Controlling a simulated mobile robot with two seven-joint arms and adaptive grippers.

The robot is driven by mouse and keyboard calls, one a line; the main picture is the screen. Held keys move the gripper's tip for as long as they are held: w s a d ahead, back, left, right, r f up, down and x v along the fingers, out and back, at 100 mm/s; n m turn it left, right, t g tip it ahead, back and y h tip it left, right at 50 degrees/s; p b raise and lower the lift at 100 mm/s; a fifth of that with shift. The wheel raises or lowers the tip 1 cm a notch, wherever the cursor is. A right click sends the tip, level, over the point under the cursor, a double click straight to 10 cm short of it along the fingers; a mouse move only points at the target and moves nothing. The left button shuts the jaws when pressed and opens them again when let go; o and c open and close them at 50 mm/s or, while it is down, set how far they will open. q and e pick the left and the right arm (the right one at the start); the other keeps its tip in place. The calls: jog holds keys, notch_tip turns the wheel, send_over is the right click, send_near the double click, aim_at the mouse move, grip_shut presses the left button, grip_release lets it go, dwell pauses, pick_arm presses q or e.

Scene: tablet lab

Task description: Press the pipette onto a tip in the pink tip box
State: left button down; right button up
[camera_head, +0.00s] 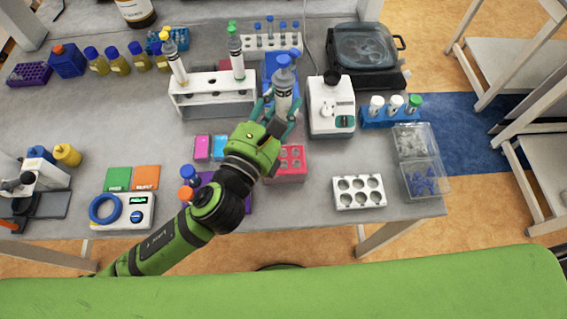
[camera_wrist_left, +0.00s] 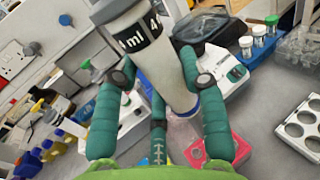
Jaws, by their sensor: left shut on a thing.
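My left gripper (camera_head: 279,110) is shut on a grey-white pipette (camera_head: 283,84) with a blue top, held roughly upright. The left wrist view shows the pipette's body (camera_wrist_left: 160,68) with a dark "ml" label between the green fingers, and a blue ring near its lower end. The pink tip box (camera_head: 288,179) lies on the table just below and in front of the gripper, with round openings in its top. It also shows in the left wrist view (camera_wrist_left: 242,150), partly behind a finger. The pipette's very end is hidden, so I cannot tell whether it touches a tip. My right gripper is not in view.
A white rack (camera_head: 205,101) with two other pipettes stands to the left. A white device (camera_head: 331,121) stands close on the right, beside a blue tube rack (camera_head: 378,121). A white tray with round wells (camera_head: 359,203) is at the front right.

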pick_arm(q)
jog(key=shift+f, duration=0.4)
jog(key=shift+f, duration=0.45)
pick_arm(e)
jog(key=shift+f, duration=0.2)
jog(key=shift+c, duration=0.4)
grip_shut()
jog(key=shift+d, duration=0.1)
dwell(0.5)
